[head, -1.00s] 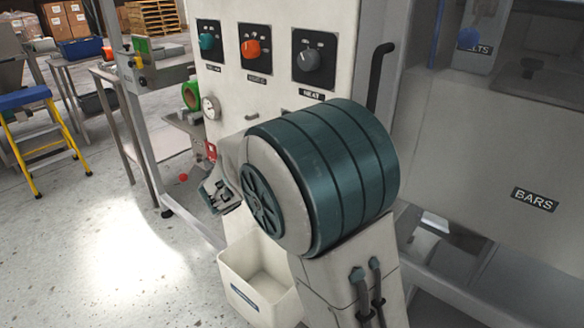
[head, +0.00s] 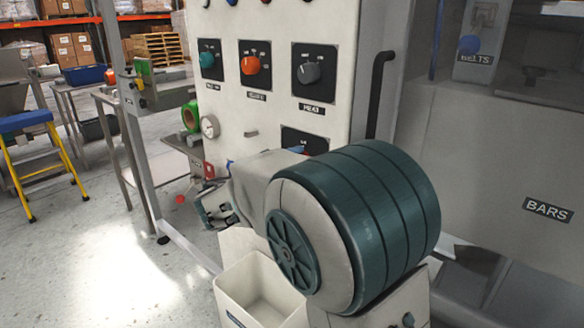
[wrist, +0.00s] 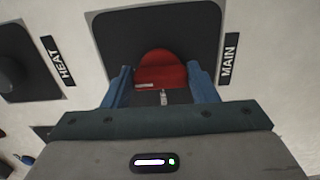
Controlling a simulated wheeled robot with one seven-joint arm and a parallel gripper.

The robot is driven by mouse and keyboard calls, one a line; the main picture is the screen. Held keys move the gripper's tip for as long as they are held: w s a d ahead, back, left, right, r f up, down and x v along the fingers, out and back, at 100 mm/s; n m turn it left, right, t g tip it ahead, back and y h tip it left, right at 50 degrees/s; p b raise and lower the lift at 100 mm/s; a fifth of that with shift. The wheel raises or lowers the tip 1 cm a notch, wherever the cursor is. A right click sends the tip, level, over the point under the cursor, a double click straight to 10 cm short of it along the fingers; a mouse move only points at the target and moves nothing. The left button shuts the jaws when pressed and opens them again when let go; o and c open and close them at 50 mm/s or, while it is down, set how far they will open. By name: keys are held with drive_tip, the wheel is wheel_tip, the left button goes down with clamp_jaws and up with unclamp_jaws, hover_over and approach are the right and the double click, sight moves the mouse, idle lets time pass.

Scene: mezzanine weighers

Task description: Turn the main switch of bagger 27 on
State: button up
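The main switch is a red knob (wrist: 161,72) on a black plate, with a MAIN label (wrist: 229,54) beside it in the wrist view. My gripper (wrist: 159,66) is open, with one blue finger on each side of the knob. Gaps show between the fingers and the knob, and I cannot tell how far the fingertips reach past it. A pale mark is on the knob's lower left edge. In the head view the main switch's plate (head: 312,138) is mostly hidden by my arm. No number 27 is readable.
Above it on the white cabinet are a grey HEAT knob (head: 311,72), an orange knob (head: 250,65) and a teal knob (head: 207,60). A black handle (head: 379,88) runs along the cabinet's right side. A white bin (head: 262,288) stands below. Open floor lies left.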

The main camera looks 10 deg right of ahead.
drive_tip(key=o, duration=0.4)
drive_tip(key=shift+o, duration=0.2)
drive_tip(key=p+v, duration=0.1)
drive_tip(key=v, duration=1.3)
drive_tip(key=shift+d, duration=0.15)
